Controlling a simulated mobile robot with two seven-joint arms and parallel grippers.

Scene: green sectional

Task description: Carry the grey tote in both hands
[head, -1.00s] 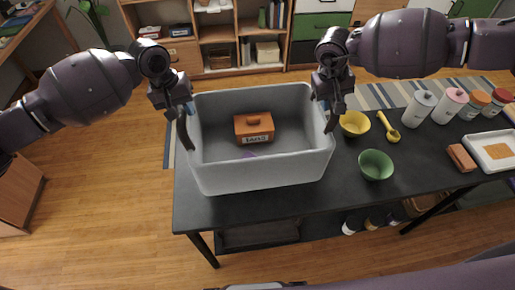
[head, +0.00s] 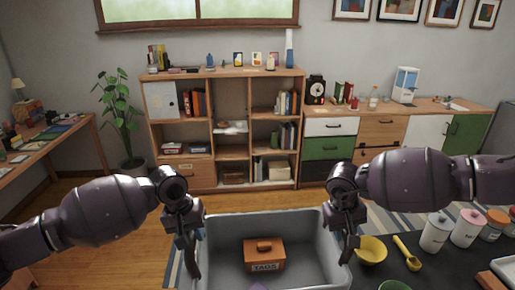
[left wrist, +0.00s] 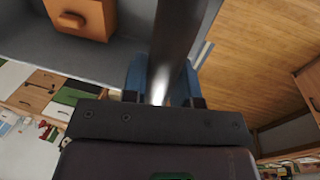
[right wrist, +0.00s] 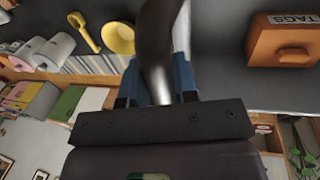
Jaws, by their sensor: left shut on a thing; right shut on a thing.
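The grey tote (head: 297,221) is at the bottom middle of the head view, its near side cut off by the frame. Inside it lie an orange box with a label (head: 264,256) and a small purple thing (head: 259,286). My left gripper (head: 192,262) is shut on the dark handle at the tote's left side. My right gripper (head: 350,243) is shut on the handle at its right side. In the left wrist view a dark handle (left wrist: 178,45) runs between the blue fingers. The right wrist view shows the other handle (right wrist: 158,50) held likewise.
The black table (head: 405,272) holds a yellow bowl (head: 371,250), a yellow scoop (head: 407,252) and several bottles right of the tote. Beyond are a striped rug, open wooden floor (head: 80,215) and a shelf unit (head: 222,130). A desk stands at left.

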